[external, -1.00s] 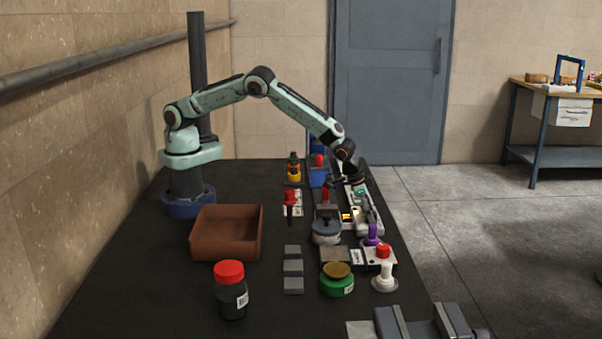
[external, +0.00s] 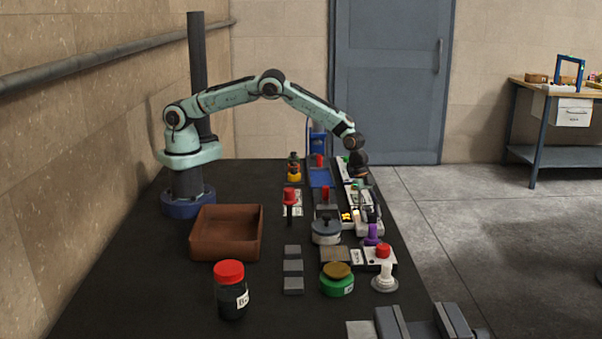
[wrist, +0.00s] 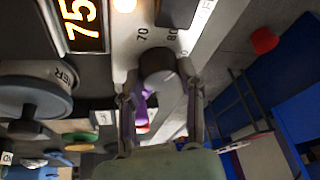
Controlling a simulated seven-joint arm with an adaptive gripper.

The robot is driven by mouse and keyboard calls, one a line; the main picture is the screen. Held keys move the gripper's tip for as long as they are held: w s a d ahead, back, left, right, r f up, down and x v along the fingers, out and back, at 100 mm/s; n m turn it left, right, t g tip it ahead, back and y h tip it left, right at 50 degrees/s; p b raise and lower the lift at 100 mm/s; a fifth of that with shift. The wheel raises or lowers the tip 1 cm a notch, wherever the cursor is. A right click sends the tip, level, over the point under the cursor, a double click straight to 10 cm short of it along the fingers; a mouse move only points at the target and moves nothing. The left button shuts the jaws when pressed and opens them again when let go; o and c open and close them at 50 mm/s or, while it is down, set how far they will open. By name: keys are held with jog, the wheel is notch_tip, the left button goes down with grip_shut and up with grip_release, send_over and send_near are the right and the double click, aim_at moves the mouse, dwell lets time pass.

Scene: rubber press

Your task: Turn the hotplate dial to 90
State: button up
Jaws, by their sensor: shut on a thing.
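The hotplate's light panel (wrist: 122,65) fills the top of the wrist view. Its orange display (wrist: 79,20) reads 75. A grey dial knob (wrist: 160,68) stands on the panel, with 70 and 80 printed beyond it; a further mark at the right is partly hidden. My gripper (wrist: 160,105) has its two fingers on either side of the knob and is shut on it. In the external view my gripper (external: 367,195) is over the white hotplate (external: 371,229) near the table's right edge; the dial is hidden there.
A lidded grey pot (external: 326,232) stands left of the hotplate. A brown tray (external: 226,234) sits at left. The table's right edge is close.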

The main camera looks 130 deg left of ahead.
jog(key=m+h, duration=0.1)
jog(key=m, duration=0.2)
jog(key=shift+a+m+g, duration=0.1)
jog(key=shift+m+g, duration=0.2)
jog(key=shift+m, duration=0.1)
jog(key=shift+m+g+h, duration=0.4)
jog(key=shift+m+h, duration=0.4)
jog(key=shift+m, duration=1.1)
jog(key=o, duration=1.2)
jog(key=shift+c, duration=0.2)
jog(key=v, duration=1.2)
